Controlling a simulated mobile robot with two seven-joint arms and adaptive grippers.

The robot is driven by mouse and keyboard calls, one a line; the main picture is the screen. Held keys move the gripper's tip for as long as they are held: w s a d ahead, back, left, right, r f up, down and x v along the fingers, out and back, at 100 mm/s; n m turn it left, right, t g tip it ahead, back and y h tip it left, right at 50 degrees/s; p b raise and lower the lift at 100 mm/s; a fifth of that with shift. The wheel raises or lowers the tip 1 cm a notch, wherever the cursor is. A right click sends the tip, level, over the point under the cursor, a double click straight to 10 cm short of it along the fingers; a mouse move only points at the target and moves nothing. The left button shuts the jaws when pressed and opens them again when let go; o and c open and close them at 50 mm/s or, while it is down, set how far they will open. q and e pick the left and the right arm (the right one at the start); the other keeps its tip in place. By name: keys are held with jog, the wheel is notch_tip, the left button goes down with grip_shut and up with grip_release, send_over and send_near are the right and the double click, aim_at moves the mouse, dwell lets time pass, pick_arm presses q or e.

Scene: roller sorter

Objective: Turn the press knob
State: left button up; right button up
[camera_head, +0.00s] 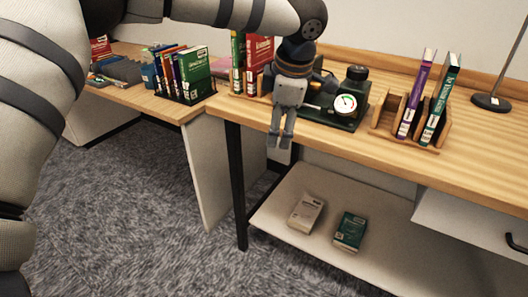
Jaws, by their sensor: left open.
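The press is a dark green device (351,119) on the wooden desk, with a round white-faced gauge (346,104) on its front. My right gripper is not in view.
A wooden holder (384,119) with purple and green books stands right of the press. Red and green books stand behind my arm. A lamp base (491,102) is at far right. Two books lie on the lower shelf (284,226). Bare desk lies at front right.

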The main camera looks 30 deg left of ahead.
pick_arm(q)
jog(key=f, duration=0.2)
jog(key=a+f+m+y, duration=0.1)
jog(key=s+f+y, duration=0.1)
jog(key=f, duration=0.1)
jog(key=shift+s+a+f+m+t, duration=0.1)
jog(key=shift+a+f+m+t, duration=0.1)
jog(key=shift+f+m+t, duration=0.15)
jog(key=s+f+m+t, duration=0.1)
jog(key=s+f+m, duration=0.3)
jog(key=f, duration=0.3)
jog(key=s+d+f+m, duration=0.1)
jog(key=s+f+m, duration=0.3)
jog(key=f, duration=0.3)
jog(key=s+f+m+t, duration=0.1)
jog(key=s+f+m, duration=0.25)
jog(key=f, duration=0.35)
jog(key=s+f+m+g+h, duration=0.1)
jog(key=s+f+m+g, duration=0.1)
jog(key=s, duration=0.8)
jog(key=s+d+f+m+g+h, duration=0.1)
jog(key=s+f+m+g+h, duration=0.1)
jog(key=s, duration=0.9)
jog(key=s+d+f+m+g+h, duration=0.1)
jog(key=s+m, duration=0.4)
jog(key=s, duration=0.6)
jog(key=shift+f+g+h, duration=0.3)
jog(key=shift+f+g, duration=0.15)
jog(key=shift+g, duration=0.8)
